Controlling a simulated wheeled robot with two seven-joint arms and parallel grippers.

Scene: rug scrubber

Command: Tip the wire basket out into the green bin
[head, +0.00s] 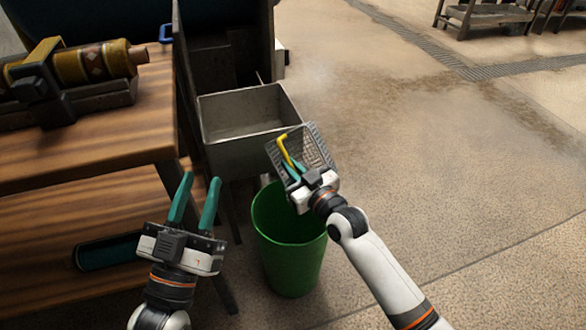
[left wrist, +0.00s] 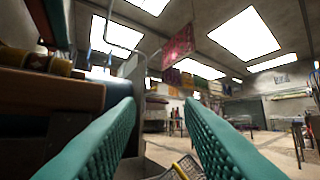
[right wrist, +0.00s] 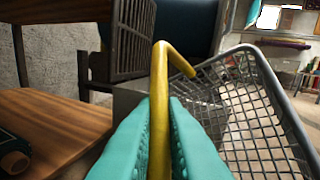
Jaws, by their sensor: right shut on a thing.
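The grey wire basket (head: 318,148) has a yellow handle (head: 285,150) and hangs over the back right of the green bin (head: 290,262). My right gripper (head: 297,173) is shut on the handle; the right wrist view shows the handle (right wrist: 160,110) between the teal fingers and the mesh (right wrist: 255,110) to their right. The basket looks tilted. Its contents cannot be made out. The bin stands upright on the floor, and the part of its inside that shows looks empty. My left gripper (head: 195,203) is open and empty, left of the bin.
A grey metal sink (head: 250,135) stands just behind the bin. A teal item (head: 108,250) lies on the shelf. The floor at right is open.

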